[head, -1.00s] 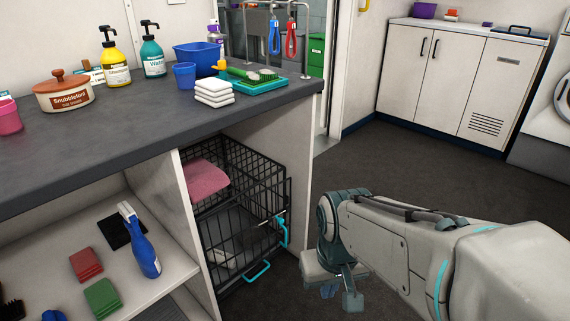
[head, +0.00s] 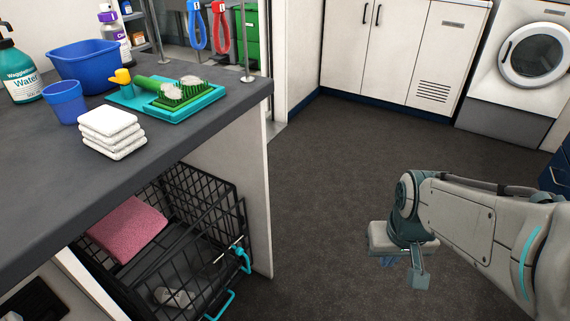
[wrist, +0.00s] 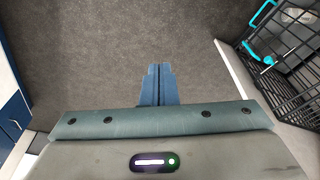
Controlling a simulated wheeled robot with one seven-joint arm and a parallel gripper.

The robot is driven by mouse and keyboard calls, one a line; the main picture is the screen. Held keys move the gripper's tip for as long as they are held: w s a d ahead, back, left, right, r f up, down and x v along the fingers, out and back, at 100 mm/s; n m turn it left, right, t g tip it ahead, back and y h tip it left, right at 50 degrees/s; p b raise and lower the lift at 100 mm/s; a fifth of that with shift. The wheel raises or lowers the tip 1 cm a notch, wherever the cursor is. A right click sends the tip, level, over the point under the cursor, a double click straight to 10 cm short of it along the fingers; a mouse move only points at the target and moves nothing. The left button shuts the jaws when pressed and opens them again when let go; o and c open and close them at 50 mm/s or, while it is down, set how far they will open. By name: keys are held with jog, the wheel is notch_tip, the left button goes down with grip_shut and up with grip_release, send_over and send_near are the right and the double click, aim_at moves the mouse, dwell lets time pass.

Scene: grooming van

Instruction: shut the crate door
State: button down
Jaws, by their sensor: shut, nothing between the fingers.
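The black wire crate (head: 185,215) is under the counter, at the lower left of the head view. Its near front side carries a turquoise latch (head: 240,257) and a turquoise loop handle (head: 218,304). I cannot tell for sure how far the door stands from its frame. The crate also shows at the upper right of the wrist view (wrist: 296,70), with turquoise parts at its edge. My gripper (head: 390,261) is to the right of the crate, apart from it, over open floor. Its blue fingers (wrist: 157,72) are shut and empty in the wrist view.
The grey counter (head: 45,150) above holds white cloths (head: 111,132), a teal tray with brushes (head: 190,110) and a blue tub (head: 90,68). A white panel (head: 258,205) flanks the crate. The dark floor (head: 340,150) is clear.

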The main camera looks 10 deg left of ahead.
jog(key=w+a+f+n+t+y+p, duration=0.1)
jog(key=w+a+f+n+t+p, duration=0.2)
jog(key=w, duration=0.6)
jog(key=w+a+f+n+t+y+p, duration=0.1)
jog(key=w+a+f+n+t, duration=0.15)
jog(key=w+n, duration=0.5)
jog(key=w+a+f+n+t+y+p, duration=0.1)
jog(key=w+a+f+n+t+p, duration=0.15)
jog(key=w, duration=0.85)
jog(key=w+a+f+n+t+y, duration=0.1)
jog(key=w+a+f+n+y, duration=0.15)
jog(key=a+f+n, duration=0.3)
jog(key=s+a+f+n+g+y+p, duration=0.1)
jog(key=s+a+f+n+y+p, duration=0.1)
jog(key=s+a+f+n+y, duration=0.3)
jog(key=s+a+f+n+g+y+p, duration=0.1)
jog(key=s+a+f+n+y+p, duration=0.15)
jog(key=s+n+y, duration=0.35)
jog(key=s+b+x, duration=0.1)
jog(key=b+x, duration=0.2)
jog(key=x, duration=1.1)
jog(key=shift+a+f+h, duration=0.25)
jog(key=shift+f+h, duration=0.1)
jog(key=shift+f, duration=0.15)
jog(key=shift+m, duration=0.25)
